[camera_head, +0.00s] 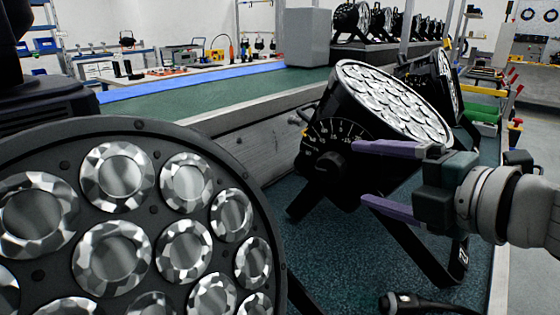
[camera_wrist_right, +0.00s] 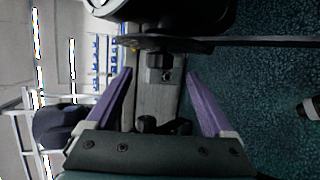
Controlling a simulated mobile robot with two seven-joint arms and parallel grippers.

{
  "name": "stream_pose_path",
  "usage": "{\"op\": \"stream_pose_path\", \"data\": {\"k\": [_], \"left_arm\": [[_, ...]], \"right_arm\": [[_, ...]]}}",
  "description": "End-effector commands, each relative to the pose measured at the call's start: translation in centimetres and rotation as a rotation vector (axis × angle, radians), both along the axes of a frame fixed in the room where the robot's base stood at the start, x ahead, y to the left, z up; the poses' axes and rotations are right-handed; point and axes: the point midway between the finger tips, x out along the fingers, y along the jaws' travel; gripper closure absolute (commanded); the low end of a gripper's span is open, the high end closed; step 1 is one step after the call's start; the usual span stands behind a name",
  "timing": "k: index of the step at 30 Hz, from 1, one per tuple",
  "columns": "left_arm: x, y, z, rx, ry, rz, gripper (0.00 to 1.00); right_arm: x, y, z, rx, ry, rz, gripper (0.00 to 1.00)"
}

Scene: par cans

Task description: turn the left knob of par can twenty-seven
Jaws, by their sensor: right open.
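A black par can (camera_head: 400,103) with clear round lenses stands tilted on its bracket at the right of the head view. Its side has a dial with white marks and a dark round knob (camera_head: 330,168). A small white label on its foot is too small to read surely. My right gripper (camera_head: 362,174) comes in from the right, open and empty, its purple fingertips a little right of the knob. In the right wrist view my open fingers (camera_wrist_right: 160,74) point toward the dark can body (camera_wrist_right: 175,12); contact with the knob cannot be told. My left gripper is not in view.
Another large par can (camera_head: 150,215) fills the lower left of the head view. A second one (camera_head: 446,82) stands behind the tilted can. A black cable connector (camera_head: 405,302) lies on the teal bench mat (camera_head: 345,265). A grey ledge (camera_head: 240,150) runs behind.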

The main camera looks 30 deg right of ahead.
Motion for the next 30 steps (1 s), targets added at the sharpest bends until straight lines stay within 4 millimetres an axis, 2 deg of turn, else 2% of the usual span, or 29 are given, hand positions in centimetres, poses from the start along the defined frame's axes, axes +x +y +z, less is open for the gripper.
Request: {"op": "stream_pose_path", "data": {"k": [3, 9, 26, 28, 30], "left_arm": [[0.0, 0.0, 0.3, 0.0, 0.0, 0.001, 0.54], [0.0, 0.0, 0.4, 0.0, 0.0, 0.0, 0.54], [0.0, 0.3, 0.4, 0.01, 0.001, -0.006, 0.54], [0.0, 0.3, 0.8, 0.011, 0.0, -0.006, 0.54], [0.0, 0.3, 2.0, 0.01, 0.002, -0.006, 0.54]], "right_arm": [[-1.5, 0.0, 0.3, 0.002, 0.004, -0.001, 0.14], [-2.8, -0.1, 0.8, 0.001, 0.001, 0.0, 0.14], [-3.0, -0.2, 0.9, 0.0, 0.0, -0.001, 0.14], [-3.1, -0.2, 1.2, 0.013, 0.002, -0.016, 0.14], [-3.3, -0.4, 2.2, 0.07, 0.017, -0.075, 0.14]]}}
